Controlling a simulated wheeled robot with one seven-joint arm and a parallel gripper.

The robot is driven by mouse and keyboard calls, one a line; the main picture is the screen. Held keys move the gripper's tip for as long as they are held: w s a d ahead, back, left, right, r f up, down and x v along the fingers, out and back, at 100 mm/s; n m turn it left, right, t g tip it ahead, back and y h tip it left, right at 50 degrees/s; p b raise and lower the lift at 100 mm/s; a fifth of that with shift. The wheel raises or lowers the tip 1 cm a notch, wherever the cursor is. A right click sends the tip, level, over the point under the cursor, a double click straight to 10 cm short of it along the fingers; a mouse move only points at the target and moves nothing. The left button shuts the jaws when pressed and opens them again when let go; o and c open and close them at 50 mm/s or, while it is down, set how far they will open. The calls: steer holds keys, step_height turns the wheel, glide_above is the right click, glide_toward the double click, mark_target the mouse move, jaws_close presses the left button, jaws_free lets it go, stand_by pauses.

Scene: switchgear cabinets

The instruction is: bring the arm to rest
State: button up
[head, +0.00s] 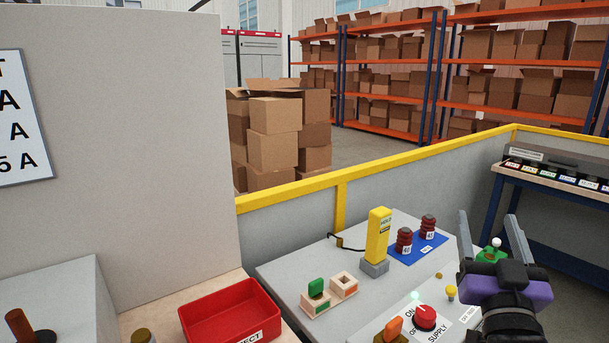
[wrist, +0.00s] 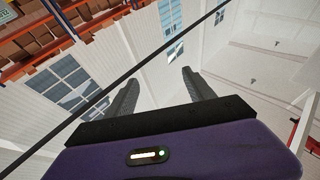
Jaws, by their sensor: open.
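My gripper (head: 492,236) is at the lower right of the head view, raised in front of the grey bench (head: 290,265). Its two grey fingers point up and stand wide apart with nothing between them. In the wrist view my gripper (wrist: 160,90) is also open and empty, and beyond its fingers are only the hall's white wall, windows and shelving. I see no contact between the fingers and anything. My wrist hides part of the bench's right end.
The bench carries a yellow block (head: 378,236), dark red cylinders on a blue mat (head: 428,253), a red knob (head: 425,317) and a green piece (head: 316,287) in a wooden holder. A red tray (head: 215,322) stands left. A yellow-topped partition (head: 300,188) runs behind.

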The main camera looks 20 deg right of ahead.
steer(key=s+a+f+n+t+y, duration=0.2)
steer(key=s+a+f+n+y, duration=0.7)
steer(key=a+f, duration=0.45)
steer(key=s+a+f+m+g, duration=0.1)
steer(key=s+f, duration=0.3)
steer(key=s, duration=0.4)
steer(key=s+a+f+m+g+y, duration=0.1)
steer(key=s+a+f+g, duration=0.2)
steer(key=s, duration=0.5)
steer(key=s+a+f+m+g+y, duration=0.1)
steer(key=s+a+f+g, duration=0.1)
steer(key=s+a+f, duration=0.2)
steer(key=s+f, duration=0.2)
steer(key=s, duration=0.2)
steer(key=shift+a+g, duration=0.2)
steer(key=shift+g, duration=0.2)
